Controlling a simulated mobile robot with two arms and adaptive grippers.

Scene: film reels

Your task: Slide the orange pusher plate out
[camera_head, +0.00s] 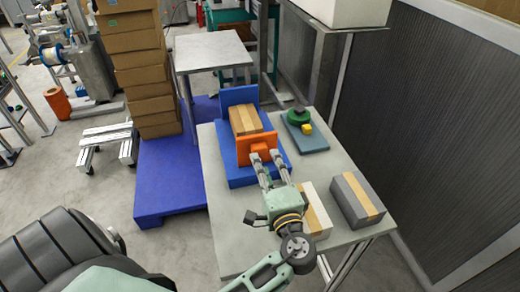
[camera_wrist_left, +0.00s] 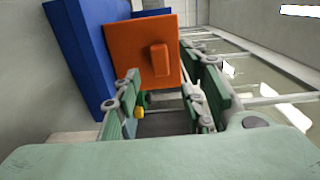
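The orange pusher plate (camera_head: 257,140) stands upright at the near end of a blue fixture (camera_head: 242,177), against the near side of cardboard boxes. In the left wrist view the plate (camera_wrist_left: 128,48) fills the upper middle, with its orange handle block (camera_wrist_left: 160,60) sticking out. My left gripper (camera_head: 270,172) is just in front of the plate, its two fingers spread apart. In the left wrist view the fingers (camera_wrist_left: 165,98) are open with nothing held between them, and the handle lies ahead of the gap. My right gripper is not in view.
Cardboard boxes (camera_head: 245,118) sit between the plate and the blue back wall (camera_head: 238,96). A green and yellow item on a blue-grey plate (camera_head: 303,137) is to the right. Two boxes (camera_head: 316,207) (camera_head: 357,200) stand near the grey table's (camera_head: 228,232) front right.

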